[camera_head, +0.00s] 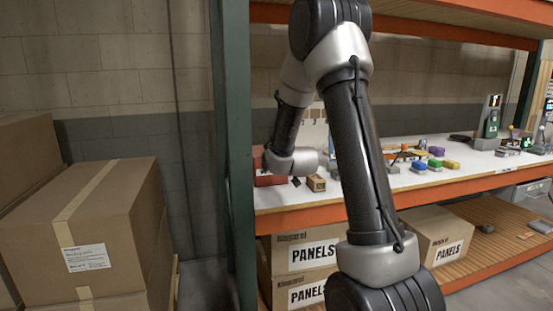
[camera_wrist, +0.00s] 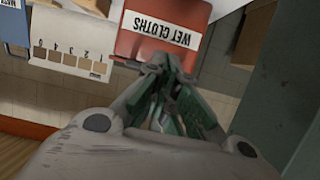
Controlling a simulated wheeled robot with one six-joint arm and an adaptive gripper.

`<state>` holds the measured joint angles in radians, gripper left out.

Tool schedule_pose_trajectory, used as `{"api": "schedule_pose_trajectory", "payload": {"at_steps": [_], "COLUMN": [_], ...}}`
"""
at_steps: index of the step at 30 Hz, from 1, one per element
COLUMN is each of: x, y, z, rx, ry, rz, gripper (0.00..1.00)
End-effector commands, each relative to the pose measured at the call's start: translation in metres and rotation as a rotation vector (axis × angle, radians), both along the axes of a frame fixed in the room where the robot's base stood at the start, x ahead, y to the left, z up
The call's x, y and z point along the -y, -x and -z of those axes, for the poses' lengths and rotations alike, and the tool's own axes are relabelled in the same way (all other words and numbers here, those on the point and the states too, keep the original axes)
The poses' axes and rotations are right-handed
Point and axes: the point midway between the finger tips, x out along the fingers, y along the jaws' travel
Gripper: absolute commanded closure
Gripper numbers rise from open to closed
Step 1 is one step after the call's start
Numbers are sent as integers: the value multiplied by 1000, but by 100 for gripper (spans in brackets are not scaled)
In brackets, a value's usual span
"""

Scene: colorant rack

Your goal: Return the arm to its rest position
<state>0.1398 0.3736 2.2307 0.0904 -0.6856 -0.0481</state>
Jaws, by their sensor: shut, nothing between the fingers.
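My arm rises in the middle of the head view and bends over toward the shelf, with its wrist low over the white shelf top (camera_head: 420,185) near the green post. My gripper (camera_wrist: 168,62) shows in the wrist view with its fingers together and nothing between them. Its fingertips are over the edge of a red box labelled "WET CLOTHS" (camera_wrist: 160,35). I cannot tell whether they touch it. The red box also shows in the head view (camera_head: 268,180), partly hidden. The gripper itself is hidden in the head view.
The green rack post (camera_head: 232,150) stands close left of my wrist. An orange upper beam (camera_head: 450,33) runs above. Colored blocks (camera_head: 435,163) sit further right. Cardboard boxes (camera_head: 95,230) fill the left; "PANELS" boxes (camera_head: 440,237) are below.

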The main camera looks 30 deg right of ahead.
Motion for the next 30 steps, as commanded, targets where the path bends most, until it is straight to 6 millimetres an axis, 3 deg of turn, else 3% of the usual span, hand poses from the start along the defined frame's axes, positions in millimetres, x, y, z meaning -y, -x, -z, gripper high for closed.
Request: {"api": "schedule_pose_trajectory", "payload": {"at_steps": [7, 17, 20, 23, 26, 30], "x": [-6, -8, -15, -29, -46, -69], "y": [28, 36, 43, 62, 96, 162], "z": [33, 37, 24, 2, -24, -51], "rx": [0, -1, -31, -103, -207, -364], "ry": [0, -2, -11, -31, -52, -75], "rz": [0, -2, -13, -39, -71, -114], "gripper": [100, 100, 100, 100, 100, 100]}}
